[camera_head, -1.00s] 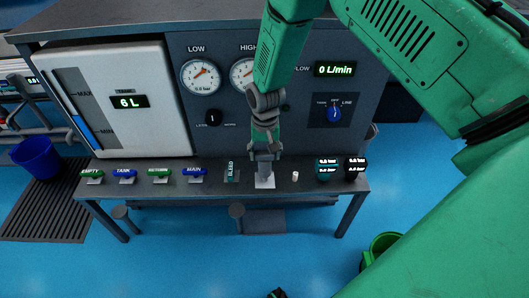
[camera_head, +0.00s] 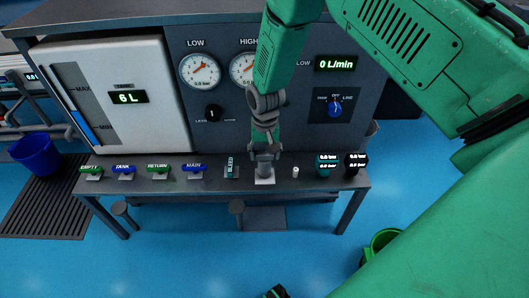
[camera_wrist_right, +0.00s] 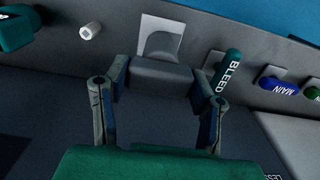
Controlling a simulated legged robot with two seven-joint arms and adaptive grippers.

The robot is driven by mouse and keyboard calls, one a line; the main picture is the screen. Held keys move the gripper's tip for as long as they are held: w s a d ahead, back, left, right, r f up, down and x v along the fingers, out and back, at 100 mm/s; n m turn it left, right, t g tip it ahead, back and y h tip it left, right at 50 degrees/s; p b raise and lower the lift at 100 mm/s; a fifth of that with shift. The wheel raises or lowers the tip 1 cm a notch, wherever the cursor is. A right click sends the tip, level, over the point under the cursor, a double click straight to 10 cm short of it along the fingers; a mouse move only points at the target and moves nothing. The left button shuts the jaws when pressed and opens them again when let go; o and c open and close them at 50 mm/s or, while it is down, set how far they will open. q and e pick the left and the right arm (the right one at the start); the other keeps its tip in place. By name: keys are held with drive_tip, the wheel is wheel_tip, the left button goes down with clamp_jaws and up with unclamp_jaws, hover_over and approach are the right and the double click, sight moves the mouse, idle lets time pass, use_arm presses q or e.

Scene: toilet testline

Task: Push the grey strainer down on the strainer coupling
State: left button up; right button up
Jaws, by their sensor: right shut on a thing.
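My right gripper (camera_head: 264,154) hangs above the bench in front of the panel. It is shut on the grey strainer (camera_head: 264,171), which stands upright over a pale square plate (camera_head: 264,181). In the right wrist view, a grey block-like part of the strainer (camera_wrist_right: 161,76) lies between the two fingers of my right gripper (camera_wrist_right: 161,88). A rounded grey part shows behind it on the pale plate (camera_wrist_right: 148,28). The strainer coupling is hidden or cannot be told apart from the strainer.
The teal BLEED handle (camera_head: 231,167) stands close left of the strainer. A small white cylinder (camera_head: 295,171) and a teal gauge (camera_head: 327,164) stand to its right. The blue MAIN handle (camera_head: 194,168) is further left. The panel (camera_head: 300,105) rises close behind.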

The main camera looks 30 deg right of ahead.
drive_tip(key=shift+f, duration=0.3)
drive_tip(key=o, duration=1.3)
drive_tip(key=shift+r, duration=0.1)
drive_tip(key=shift+r, duration=0.35)
wheel_tip(320, 180, up, 11)
